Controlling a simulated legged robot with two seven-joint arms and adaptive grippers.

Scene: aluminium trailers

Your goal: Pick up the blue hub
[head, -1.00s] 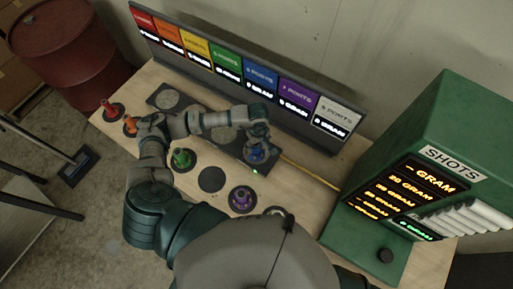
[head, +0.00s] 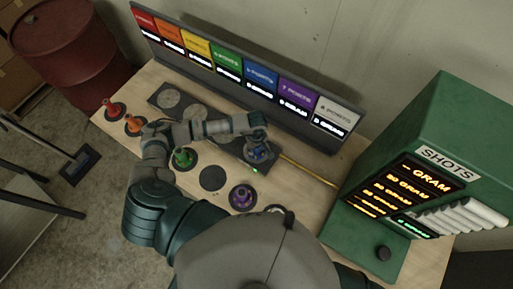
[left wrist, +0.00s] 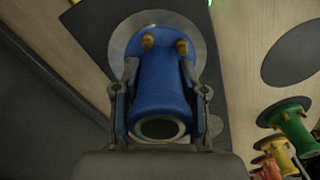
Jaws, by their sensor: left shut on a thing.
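The blue hub (left wrist: 158,75) fills the middle of the left wrist view, with two small yellow pegs on its flange. My left gripper (left wrist: 160,98) is shut on it, one finger on each side of its body. In the head view my left gripper (head: 258,147) is over the dark strip, and the blue hub (head: 259,155) shows only partly beneath it. A grey disc shows behind the hub in the wrist view; I cannot tell whether the hub touches it. My right gripper is not in view.
The dark strip (head: 167,101) has grey discs on it. Orange (head: 132,124), green (head: 182,157) and purple (head: 243,197) hubs stand on the wooden table on black discs. A coloured sign board (head: 245,75) stands behind, and a green SHOTS machine (head: 452,115) stands at right.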

